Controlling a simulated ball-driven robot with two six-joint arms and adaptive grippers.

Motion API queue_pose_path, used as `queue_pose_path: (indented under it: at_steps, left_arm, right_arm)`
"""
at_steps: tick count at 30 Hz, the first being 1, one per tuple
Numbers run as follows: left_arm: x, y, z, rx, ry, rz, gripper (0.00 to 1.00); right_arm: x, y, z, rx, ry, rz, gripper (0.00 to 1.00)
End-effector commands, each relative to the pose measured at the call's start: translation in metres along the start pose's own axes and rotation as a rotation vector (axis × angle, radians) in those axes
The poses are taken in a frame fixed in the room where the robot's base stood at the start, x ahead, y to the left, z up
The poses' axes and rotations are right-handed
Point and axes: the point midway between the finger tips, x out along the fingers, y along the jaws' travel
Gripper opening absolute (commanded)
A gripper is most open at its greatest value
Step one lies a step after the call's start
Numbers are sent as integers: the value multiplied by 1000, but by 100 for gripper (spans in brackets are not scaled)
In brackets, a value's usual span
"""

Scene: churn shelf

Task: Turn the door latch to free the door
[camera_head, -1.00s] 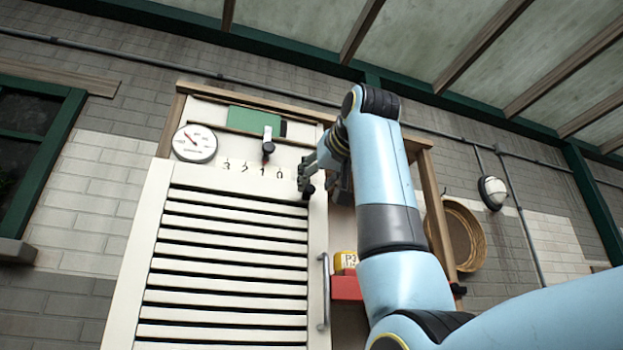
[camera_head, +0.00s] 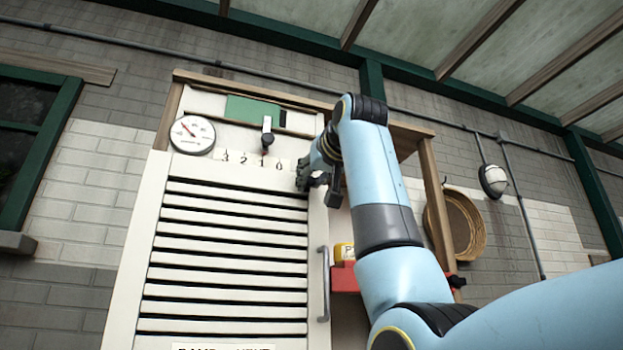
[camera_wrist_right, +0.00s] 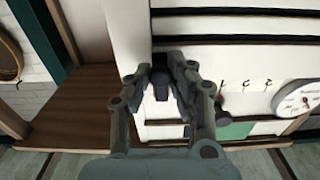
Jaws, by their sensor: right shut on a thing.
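The louvred white door (camera_head: 235,258) stands at the front of the wooden cabinet. My right gripper (camera_head: 304,179) is at the door's upper right corner, beside the numbers, with its arm coming in from the right. In the right wrist view, my right gripper (camera_wrist_right: 163,92) is shut on the dark door latch (camera_wrist_right: 161,88), with a finger on each side of it. In the head view the fingers hide most of the latch. The door's grey pull handle (camera_head: 323,284) is lower on its right edge. My left gripper is not in view.
Above the door are a round dial gauge (camera_head: 193,135), a slider (camera_head: 267,132) over a 3-2-1-0 scale, and a green panel (camera_head: 252,110). A red shelf (camera_head: 345,279) with a yellow-labelled item is right of the door. A round basket (camera_head: 463,232) hangs further right.

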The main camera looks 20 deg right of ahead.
Motion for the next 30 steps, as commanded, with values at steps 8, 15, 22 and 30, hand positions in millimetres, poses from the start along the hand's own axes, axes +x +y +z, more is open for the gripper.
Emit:
queue_pose_path:
  at_steps: [8,15,22,30]
  left_arm:
    - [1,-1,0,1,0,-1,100]
    - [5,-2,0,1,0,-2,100]
    - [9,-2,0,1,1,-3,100]
    - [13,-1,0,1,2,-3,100]
  right_arm:
    - [0,1,0,-23,1,0,0]
    - [0,6,-1,-139,2,0,0]
    - [0,15,-3,-335,2,0,0]
    - [0,26,-8,-592,2,1,0]
